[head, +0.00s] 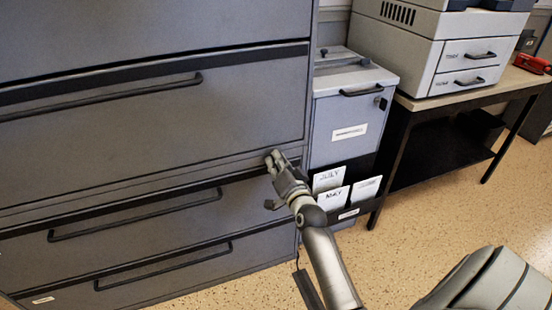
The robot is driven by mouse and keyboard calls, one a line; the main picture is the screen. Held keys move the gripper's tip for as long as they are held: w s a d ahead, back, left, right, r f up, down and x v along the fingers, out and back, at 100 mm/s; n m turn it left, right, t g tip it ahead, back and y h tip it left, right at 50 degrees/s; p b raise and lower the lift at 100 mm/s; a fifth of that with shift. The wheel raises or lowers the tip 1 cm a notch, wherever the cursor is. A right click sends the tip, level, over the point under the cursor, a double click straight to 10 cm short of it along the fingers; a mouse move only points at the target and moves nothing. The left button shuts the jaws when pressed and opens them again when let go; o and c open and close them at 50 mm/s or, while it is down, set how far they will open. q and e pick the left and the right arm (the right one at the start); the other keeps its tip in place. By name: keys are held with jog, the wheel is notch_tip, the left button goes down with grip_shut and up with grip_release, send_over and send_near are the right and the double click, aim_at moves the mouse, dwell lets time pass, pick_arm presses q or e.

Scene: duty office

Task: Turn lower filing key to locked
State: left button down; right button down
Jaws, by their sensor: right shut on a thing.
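A large grey filing cabinet (140,130) with wide drawers and dark bar handles fills the left of the head view. My right gripper (273,157) is at the cabinet's right front edge, at the seam above the lower drawers (130,222). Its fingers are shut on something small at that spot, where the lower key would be. The key itself is hidden by the fingers, so its turn angle cannot be told. My left gripper is not in view.
A smaller grey cabinet (345,105) with a lock stands right of the big one. White cards (328,180) marked with months sit in a dark holder low on its front. A printer (440,50) stands on a table (510,82) at the right. Speckled floor (440,215) is clear.

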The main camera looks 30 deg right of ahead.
jog(key=shift+d+m+p, duration=0.15)
jog(key=shift+m+p, duration=0.35)
jog(key=shift+m, duration=0.3)
jog(key=m, duration=0.1)
jog(key=m+p, duration=0.1)
jog(key=m, duration=0.1)
jog(key=shift+d+f+m, duration=0.15)
jog(key=shift+f+m, duration=0.1)
jog(key=shift+m, duration=0.05)
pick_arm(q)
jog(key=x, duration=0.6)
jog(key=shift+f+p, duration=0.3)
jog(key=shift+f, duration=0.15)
pick_arm(e)
jog(key=shift+s+f+m, duration=0.1)
jog(key=shift+f+m, duration=0.1)
jog(key=shift+m, duration=0.8)
jog(key=shift+f+m, duration=0.2)
jog(key=shift+m, duration=0.8)
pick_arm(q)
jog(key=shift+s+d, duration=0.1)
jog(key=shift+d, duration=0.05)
pick_arm(e)
jog(key=c, duration=1.5)
grip_release()
jog(key=shift+c, duration=0.2)
